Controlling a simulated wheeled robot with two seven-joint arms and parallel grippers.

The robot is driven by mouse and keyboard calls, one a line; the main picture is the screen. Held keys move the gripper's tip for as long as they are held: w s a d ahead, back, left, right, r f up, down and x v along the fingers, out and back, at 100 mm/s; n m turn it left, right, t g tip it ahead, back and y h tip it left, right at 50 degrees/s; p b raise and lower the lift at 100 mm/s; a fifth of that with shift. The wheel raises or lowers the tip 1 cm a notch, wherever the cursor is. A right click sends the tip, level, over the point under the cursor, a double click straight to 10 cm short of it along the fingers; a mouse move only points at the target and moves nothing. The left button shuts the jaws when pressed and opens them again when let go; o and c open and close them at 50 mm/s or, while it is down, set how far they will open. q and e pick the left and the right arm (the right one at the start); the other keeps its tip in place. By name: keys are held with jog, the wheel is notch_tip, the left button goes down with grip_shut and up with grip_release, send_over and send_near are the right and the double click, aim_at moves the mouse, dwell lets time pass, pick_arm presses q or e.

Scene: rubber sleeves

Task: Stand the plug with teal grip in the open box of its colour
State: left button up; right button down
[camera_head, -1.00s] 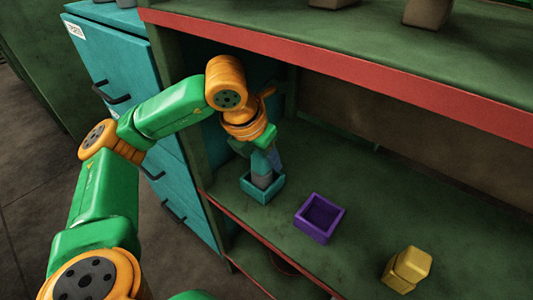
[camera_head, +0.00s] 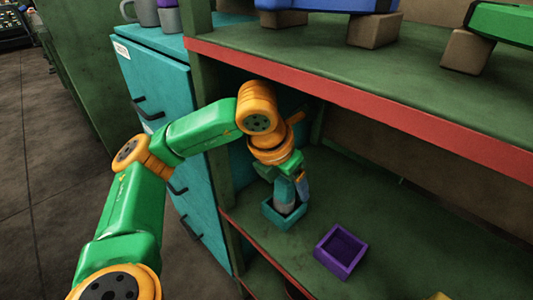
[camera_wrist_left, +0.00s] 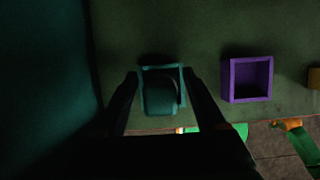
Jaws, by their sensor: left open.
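The teal open box (camera_head: 270,215) sits on the lower shelf near its left end; it also shows in the left wrist view (camera_wrist_left: 182,72). The plug (camera_head: 284,205) stands in it, with its grey body inside the walls and its teal grip (camera_head: 284,188) upward. In the left wrist view the teal grip (camera_wrist_left: 158,98) shows between the dark fingers. My left gripper (camera_head: 293,188) is over the box, its fingers open on either side of the grip, with dark gaps between. Its exact contact with the plug is hard to see. My right gripper is not in view.
A purple open box (camera_head: 320,252) stands empty to the right on the same shelf; it also shows in the left wrist view (camera_wrist_left: 230,80). A yellow object (camera_head: 440,296) is at the bottom edge. The upper shelf's red edge (camera_head: 360,108) overhangs my arm. A teal cabinet (camera_head: 150,75) stands left.

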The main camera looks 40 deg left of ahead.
pick_arm(q)
jog(key=v, duration=0.2)
jog(key=shift+s+r+p, duration=0.1)
jog(key=shift+r+p, duration=0.2)
jog(key=s+b, duration=0.3)
jog(key=s, duration=0.9)
jog(key=shift+a+f, duration=0.3)
jog(key=shift+a, duration=0.15)
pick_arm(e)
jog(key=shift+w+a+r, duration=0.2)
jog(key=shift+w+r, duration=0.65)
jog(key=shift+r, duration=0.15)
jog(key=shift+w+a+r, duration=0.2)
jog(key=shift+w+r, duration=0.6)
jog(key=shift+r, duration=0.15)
pick_arm(q)
jog(key=shift+w, duration=0.1)
